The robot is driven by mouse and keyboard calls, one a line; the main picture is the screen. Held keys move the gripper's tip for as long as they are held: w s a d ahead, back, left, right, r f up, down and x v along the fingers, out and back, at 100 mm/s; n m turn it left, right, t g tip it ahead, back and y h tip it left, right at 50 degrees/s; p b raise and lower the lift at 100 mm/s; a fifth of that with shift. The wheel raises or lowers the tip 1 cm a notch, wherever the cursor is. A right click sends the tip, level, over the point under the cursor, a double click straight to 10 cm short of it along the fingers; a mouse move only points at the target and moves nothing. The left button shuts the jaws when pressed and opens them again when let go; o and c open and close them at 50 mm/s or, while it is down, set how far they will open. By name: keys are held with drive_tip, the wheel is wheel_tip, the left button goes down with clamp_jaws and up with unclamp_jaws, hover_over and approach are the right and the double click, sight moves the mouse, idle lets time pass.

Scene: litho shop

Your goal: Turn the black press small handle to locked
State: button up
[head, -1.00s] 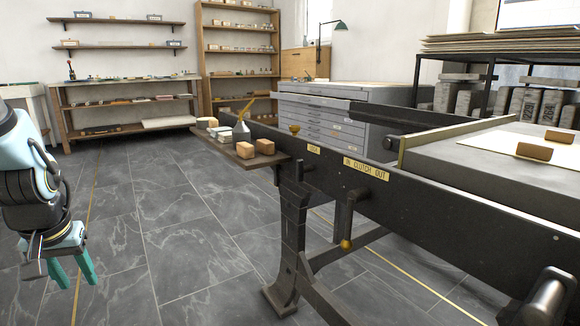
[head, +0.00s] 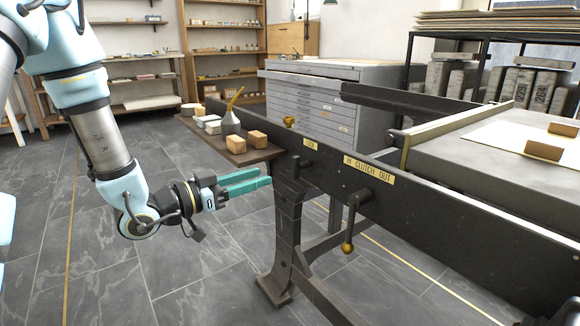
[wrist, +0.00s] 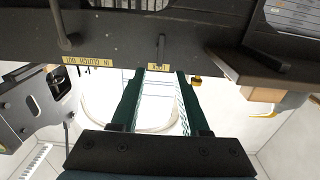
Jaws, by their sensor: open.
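The black press (head: 440,215) runs across the right of the head view. Its small dark handle (head: 297,163) sits on the side rail just below the small label (head: 309,143) that seems to read LOCK. In the wrist view the small handle (wrist: 161,47) shows against the rail beside that label (wrist: 159,67). My gripper (head: 268,177) is left of the handle in the head view, its teal fingers pointing right toward the rail. In the wrist view my gripper (wrist: 162,74) is open and empty, with the label and handle lined up between its fingertips. The handle appears apart from the fingers.
A longer clutch lever (head: 352,213) with a brass ball hangs right of the handle. A brass knob (head: 289,121) tops the rail. A side shelf (head: 262,155) with wooden blocks and an oil can (head: 231,122) juts out above my gripper. The floor at left is clear.

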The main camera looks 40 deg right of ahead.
sight(293, 166)
drive_tip(key=d, duration=0.3)
drive_tip(key=d+b, duration=0.1)
drive_tip(key=d, duration=0.5)
drive_tip(key=shift+s+d, duration=0.25)
drive_tip(key=shift+d, duration=0.15)
drive_tip(key=shift+c, duration=0.3)
clamp_jaws()
